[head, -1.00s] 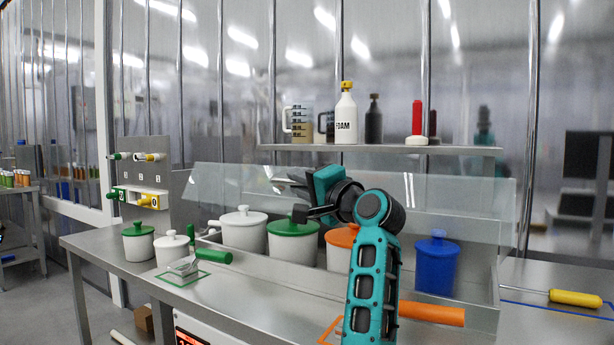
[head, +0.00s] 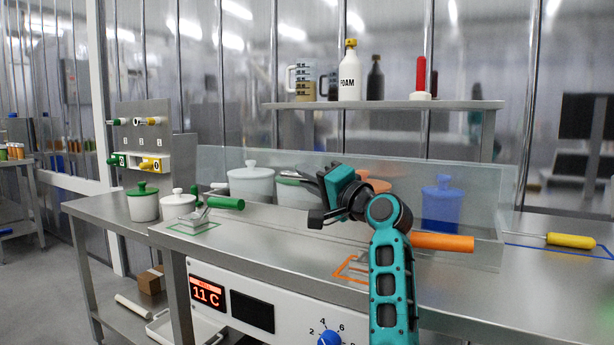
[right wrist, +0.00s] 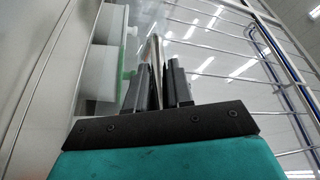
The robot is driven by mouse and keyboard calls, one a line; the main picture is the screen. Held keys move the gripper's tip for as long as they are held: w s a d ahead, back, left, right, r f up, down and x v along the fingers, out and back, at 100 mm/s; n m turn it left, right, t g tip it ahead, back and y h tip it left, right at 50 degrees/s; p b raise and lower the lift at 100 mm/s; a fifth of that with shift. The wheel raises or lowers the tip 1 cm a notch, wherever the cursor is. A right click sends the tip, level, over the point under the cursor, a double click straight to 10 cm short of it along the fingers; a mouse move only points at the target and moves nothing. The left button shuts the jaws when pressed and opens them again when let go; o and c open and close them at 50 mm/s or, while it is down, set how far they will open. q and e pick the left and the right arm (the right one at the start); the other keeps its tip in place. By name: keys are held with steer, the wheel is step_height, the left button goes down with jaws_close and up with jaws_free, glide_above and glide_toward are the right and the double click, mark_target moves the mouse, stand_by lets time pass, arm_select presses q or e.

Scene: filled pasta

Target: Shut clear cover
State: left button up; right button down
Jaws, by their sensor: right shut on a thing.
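The clear cover (head: 482,205) is a wide see-through pane over the back part of the steel counter. Its pane lies in front of the row of lidded pots, which look hazy through it. My right gripper (head: 312,184) is at the cover's front, left of its middle. In the right wrist view its two dark fingers are closed on a thin pale edge or bar (right wrist: 155,65), which appears to be part of the cover. The exact grip point is hidden in the head view by the gripper itself. My left gripper is not in view.
Behind the pane stand white pots (head: 250,183) and a blue pot (head: 441,205). An orange handle (head: 442,242) sticks out at the front right. Two small pots, one green-lidded (head: 143,203), stand at the left. A shelf (head: 390,104) holds bottles behind. The front counter is mostly clear.

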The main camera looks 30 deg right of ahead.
steer(key=c, duration=1.1)
jaws_free()
steer(key=v, duration=0.7)
steer(key=shift+s+p, duration=0.25)
steer(key=shift+p, duration=0.2)
steer(key=shift+d+f, duration=0.1)
